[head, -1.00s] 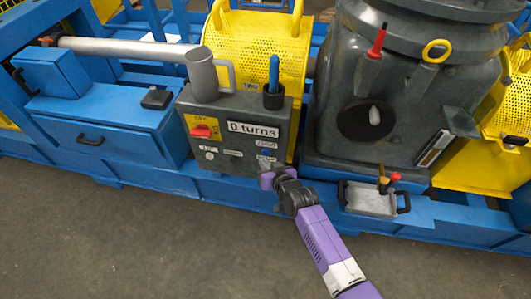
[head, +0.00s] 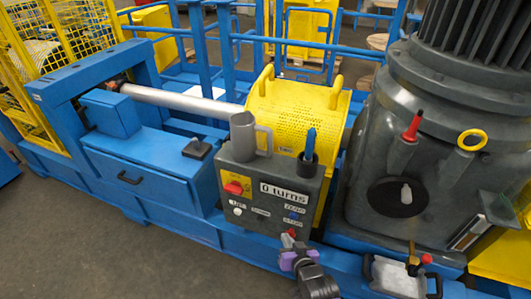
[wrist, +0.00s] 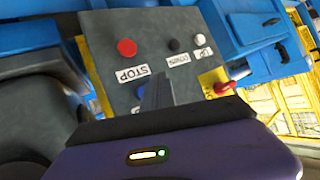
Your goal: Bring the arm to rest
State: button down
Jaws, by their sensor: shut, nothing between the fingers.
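My gripper (head: 289,244) is at the lower right corner of the grey control box (head: 236,178) in the head view, in front of it. Its fingers are shut and empty; they show as a dark wedge (wrist: 158,92) in the wrist view. The box face (wrist: 165,30) appears upside down there, with a red button (wrist: 127,47) beside a STOP label, a black button (wrist: 173,44), a white button (wrist: 199,41) and a red switch (wrist: 224,87) on a yellow plate. I cannot tell whether the fingertips touch the box.
The box display (head: 284,194) reads "0 turns". A grey jug (head: 242,135) and a cup holding a blue-handled tool (head: 308,155) stand on the box. A large grey machine (head: 430,130) is to the right. Open floor (head: 60,230) lies at the front left.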

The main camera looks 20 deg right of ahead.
notch_tip(320, 180, up, 9)
jog(key=s+t, duration=0.2)
jog(key=t, duration=0.1)
jog(key=s+r, duration=0.6)
jog(key=s, duration=0.7)
jog(key=s+r+n, duration=0.1)
jog(key=s+r, duration=0.5)
jog(key=s, duration=0.7)
jog(key=s+r+n, duration=0.1)
jog(key=s+r, duration=0.5)
jog(key=s, duration=0.7)
jog(key=shift+s+d+g, duration=0.25)
jog(key=shift+d+g, duration=0.05)
